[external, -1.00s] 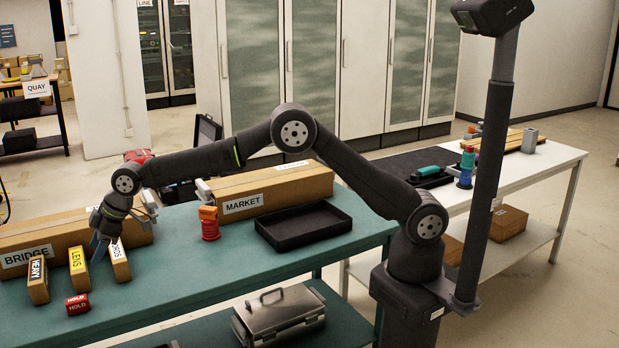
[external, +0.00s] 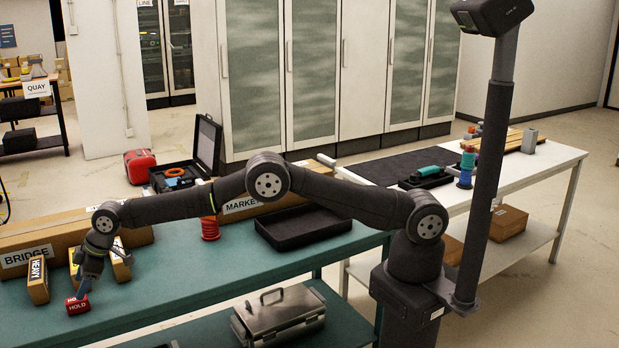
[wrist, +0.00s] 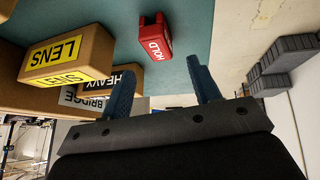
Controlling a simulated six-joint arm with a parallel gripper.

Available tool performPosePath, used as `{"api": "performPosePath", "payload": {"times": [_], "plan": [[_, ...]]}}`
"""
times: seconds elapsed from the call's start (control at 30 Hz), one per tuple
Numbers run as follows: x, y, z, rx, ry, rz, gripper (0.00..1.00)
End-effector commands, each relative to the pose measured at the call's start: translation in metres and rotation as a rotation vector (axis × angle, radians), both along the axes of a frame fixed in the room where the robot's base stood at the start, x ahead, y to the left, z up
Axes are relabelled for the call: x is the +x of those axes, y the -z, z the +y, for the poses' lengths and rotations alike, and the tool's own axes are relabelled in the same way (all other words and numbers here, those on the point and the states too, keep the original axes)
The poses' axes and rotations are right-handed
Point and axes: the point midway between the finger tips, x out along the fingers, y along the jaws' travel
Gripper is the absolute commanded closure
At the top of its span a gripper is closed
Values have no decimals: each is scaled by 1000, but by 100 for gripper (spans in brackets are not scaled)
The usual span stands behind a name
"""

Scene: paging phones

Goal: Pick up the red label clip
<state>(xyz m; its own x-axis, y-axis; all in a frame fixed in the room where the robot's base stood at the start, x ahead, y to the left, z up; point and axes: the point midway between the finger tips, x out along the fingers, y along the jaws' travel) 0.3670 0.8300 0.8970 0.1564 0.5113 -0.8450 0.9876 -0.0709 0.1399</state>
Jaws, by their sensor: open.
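The red label clip (external: 77,305), marked HOLD, lies on the green table near its front left edge. In the wrist view the red clip (wrist: 155,42) shows just beyond my fingertips, roughly between them and a little apart. My gripper (external: 82,290) points down right above or beside the clip. Its two blue fingers are spread with nothing between them in the wrist view (wrist: 163,85). In the external view the fingers overlap part of the clip, so I cannot tell there whether they touch it.
Cardboard blocks marked HEAVY (external: 38,281) and LENS (wrist: 66,55) stand close beside the clip. A long BRIDGE box (external: 30,245) lies behind them. A black tray (external: 290,233) and a red-orange spool (external: 210,228) sit to the right. The table between the clip and tray is clear.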

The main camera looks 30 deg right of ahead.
Motion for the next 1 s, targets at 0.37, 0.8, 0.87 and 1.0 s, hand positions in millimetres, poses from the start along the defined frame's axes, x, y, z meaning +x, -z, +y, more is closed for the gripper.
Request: {"api": "performPosePath", "payload": {"times": [0.37,0.8,0.87,1.0], "plan": [[6,30,9,-2,0,1,43],[10,50,21,0,0,0,43],[10,50,22,0,0,0,43],[10,50,21,0,0,0,43]]}}
